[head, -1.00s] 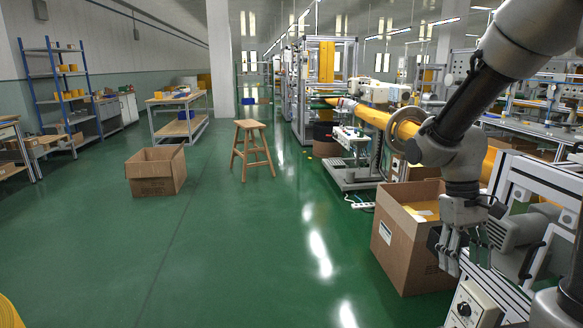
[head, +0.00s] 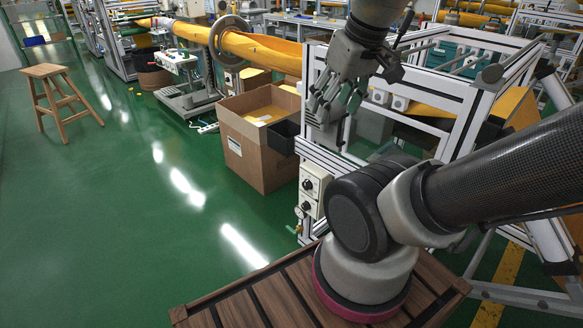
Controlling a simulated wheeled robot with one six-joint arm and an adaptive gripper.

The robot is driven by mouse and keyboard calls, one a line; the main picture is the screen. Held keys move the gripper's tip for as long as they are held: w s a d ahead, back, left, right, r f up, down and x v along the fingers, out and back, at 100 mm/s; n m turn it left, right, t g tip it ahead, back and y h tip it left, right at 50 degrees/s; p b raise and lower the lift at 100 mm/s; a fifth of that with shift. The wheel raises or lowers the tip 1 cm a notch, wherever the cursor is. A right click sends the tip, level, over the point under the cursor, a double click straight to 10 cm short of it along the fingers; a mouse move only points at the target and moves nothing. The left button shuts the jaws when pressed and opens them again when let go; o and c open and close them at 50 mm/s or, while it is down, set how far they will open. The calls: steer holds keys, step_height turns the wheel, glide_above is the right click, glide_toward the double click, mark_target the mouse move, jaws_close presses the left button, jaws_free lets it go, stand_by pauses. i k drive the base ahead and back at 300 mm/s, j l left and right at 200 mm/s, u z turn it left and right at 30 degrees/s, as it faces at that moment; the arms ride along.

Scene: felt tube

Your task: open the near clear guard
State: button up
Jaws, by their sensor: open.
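My gripper (head: 334,108) hangs fingers-down with its fingers spread and empty. It is in front of the left end of an aluminium-framed machine (head: 440,90) in the head view. The near clear guard seems to be the see-through panel in the machine's near side; only its pale frame rail (head: 425,84) stands out, and its pane is hard to make out. A pale upright bar (head: 443,140), perhaps a handle, shows on that side. I cannot tell whether the gripper touches the frame. My arm hides the lower right of the machine.
A control box with knobs (head: 311,190) is on the machine's near corner. A wooden stool (head: 60,100) stands far left. The green floor (head: 110,220) between is clear.

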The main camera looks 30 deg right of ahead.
mark_target(445, 136)
steer(key=z, duration=0.85)
steer(key=i+j, duration=0.05)
